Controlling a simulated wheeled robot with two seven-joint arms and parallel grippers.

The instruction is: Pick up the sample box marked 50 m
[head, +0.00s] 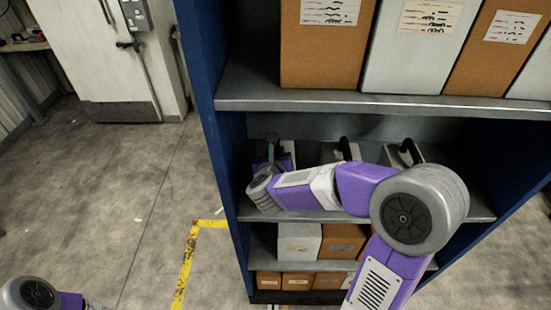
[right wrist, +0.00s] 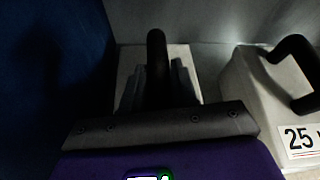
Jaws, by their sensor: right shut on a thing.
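A pale box (right wrist: 128,68) with a black handle (right wrist: 157,58) stands at the left end of the middle shelf. My right gripper (head: 271,143) reaches into this shelf and is shut on that handle; it also shows in the right wrist view (right wrist: 158,88), a finger on each side of the handle. The front of this box and any marking on it are hidden by my gripper. To its right stands a pale box marked 25 (right wrist: 250,90), with its own black handle (right wrist: 290,72). No 50 m marking is readable. My left gripper is out of view.
The blue upright (head: 208,120) of the shelf unit is close on the left. The upper shelf (head: 380,102) with large boxes (head: 325,50) is above my gripper. A third handled box (head: 398,155) stands further right. Lower shelves hold white and brown boxes (head: 342,242). Open floor (head: 130,190) lies left.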

